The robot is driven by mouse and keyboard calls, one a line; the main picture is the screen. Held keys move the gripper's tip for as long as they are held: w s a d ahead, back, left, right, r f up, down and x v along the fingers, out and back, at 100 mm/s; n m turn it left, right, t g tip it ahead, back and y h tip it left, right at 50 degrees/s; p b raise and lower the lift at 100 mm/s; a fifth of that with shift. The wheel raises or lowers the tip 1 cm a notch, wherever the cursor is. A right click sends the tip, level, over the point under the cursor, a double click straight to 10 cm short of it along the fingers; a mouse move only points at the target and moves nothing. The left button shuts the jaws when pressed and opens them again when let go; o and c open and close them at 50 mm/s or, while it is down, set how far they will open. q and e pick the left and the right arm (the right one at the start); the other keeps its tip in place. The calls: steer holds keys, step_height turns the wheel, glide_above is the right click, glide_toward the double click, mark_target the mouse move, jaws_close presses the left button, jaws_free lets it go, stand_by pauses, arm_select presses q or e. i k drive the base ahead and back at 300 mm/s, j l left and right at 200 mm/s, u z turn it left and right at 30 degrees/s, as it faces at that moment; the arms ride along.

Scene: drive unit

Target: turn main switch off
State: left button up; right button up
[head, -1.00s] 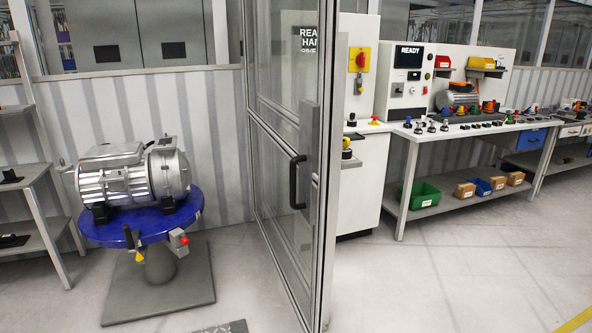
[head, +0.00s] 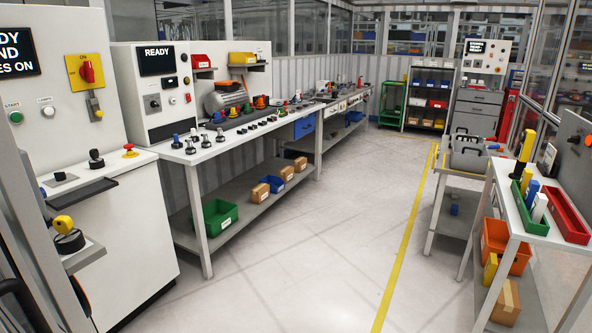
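The main switch (head: 88,72) is a red rotary knob on a yellow plate, on the upright panel of the white control cabinet (head: 70,131) at the left. A padlock-like grey and yellow piece (head: 95,107) hangs just below the plate. The knob's exact setting is too small to tell. A green START button (head: 15,117) and a white LAMPS button (head: 47,112) sit to its left. A black display with white text (head: 12,53) is above them, partly cut off. Neither of my grippers is in view.
A workbench (head: 237,137) with a READY panel (head: 158,60) stands right of the cabinet. A shelf with a yellow-topped piece (head: 63,225) juts out at lower left. A cart and table (head: 537,240) stand at right. The floor (head: 310,230) between is clear.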

mark_target(86, 72)
steer(key=i+l+u, duration=0.1)
steer(key=i, duration=0.5)
steer(key=i+l+u, duration=0.15)
steer(key=i, duration=0.4)
steer(key=i+l+u, duration=0.1)
steer(key=i, duration=0.5)
steer(key=i+j+u, duration=0.2)
steer(key=i+u, duration=0.25)
steer(key=i, duration=0.15)
steer(key=i+u, duration=0.4)
steer(key=i, duration=0.25)
steer(key=i+l+u, duration=0.25)
steer(key=i+u, duration=0.2)
steer(key=i, duration=0.55)
steer(key=l+u, duration=0.05)
